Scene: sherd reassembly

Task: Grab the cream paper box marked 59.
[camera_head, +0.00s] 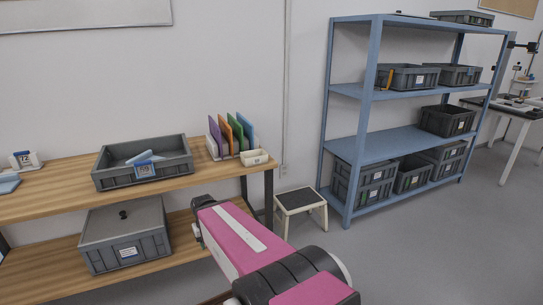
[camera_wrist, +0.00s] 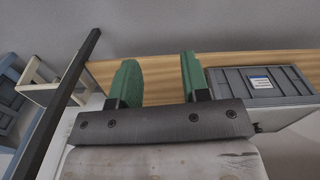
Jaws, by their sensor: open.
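A small cream box (camera_head: 254,157) sits on the right end of the wooden table top in the head view, beside a rack of coloured folders. A tiny mark shows on its front, too small to read as 59. The box cannot be made out in the wrist view. My gripper (camera_wrist: 158,72) shows in the wrist view with its two green fingers apart and nothing between them. Its fingers show against the wooden lower shelf (camera_wrist: 230,60). In the head view my pink arm reaches toward the table's right end, below the box, and its fingers are hidden.
A grey open crate (camera_head: 142,165) stands on the table, left of the folder rack (camera_head: 231,136). A lidded grey bin (camera_head: 125,238) is on the lower shelf. A dark table leg (camera_wrist: 62,100) and a step stool (camera_head: 300,202) are close by. A blue shelf (camera_head: 347,150) stands at right.

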